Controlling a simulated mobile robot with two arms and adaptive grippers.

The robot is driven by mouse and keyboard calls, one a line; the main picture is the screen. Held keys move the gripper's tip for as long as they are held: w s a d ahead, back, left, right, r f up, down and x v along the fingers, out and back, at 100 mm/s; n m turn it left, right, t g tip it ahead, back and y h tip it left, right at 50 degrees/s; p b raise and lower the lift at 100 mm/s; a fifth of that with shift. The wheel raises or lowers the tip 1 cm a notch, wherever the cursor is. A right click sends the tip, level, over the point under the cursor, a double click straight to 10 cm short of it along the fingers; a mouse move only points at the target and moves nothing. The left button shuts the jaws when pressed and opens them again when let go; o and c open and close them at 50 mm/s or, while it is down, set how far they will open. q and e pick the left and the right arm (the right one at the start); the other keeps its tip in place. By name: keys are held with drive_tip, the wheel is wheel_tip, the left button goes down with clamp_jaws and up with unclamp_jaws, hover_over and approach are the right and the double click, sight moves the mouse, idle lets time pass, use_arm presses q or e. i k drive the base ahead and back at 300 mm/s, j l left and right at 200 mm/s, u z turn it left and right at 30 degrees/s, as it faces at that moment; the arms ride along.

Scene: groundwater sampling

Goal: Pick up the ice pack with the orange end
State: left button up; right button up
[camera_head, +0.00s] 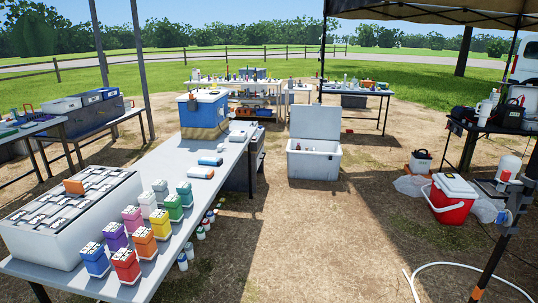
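Small white, flat objects that look like ice packs lie on the long grey table, in front of the blue-and-tan cooler. One white pack (210,160) has a blue end. Another white piece (238,136) lies farther back near the table's right edge. An orange block (73,187) sits on top of the white rack box at the left. Neither of my grippers is in view.
The long table (190,220) holds several coloured bottles (145,243) and the white rack box (50,240). The blue-and-tan cooler (203,115) stands at its far end. An open white cooler (314,163) and a red cooler (450,198) stand on the ground. Bare dirt between is clear.

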sight(193, 171)
drive_tip(key=i+u, duration=0.1)
drive_tip(key=i, duration=0.5)
drive_tip(key=i+l+u, duration=0.15)
drive_tip(key=i, duration=0.45)
drive_tip(key=i+l+u, duration=0.1)
drive_tip(key=i, duration=0.5)
drive_tip(key=l, duration=0.05)
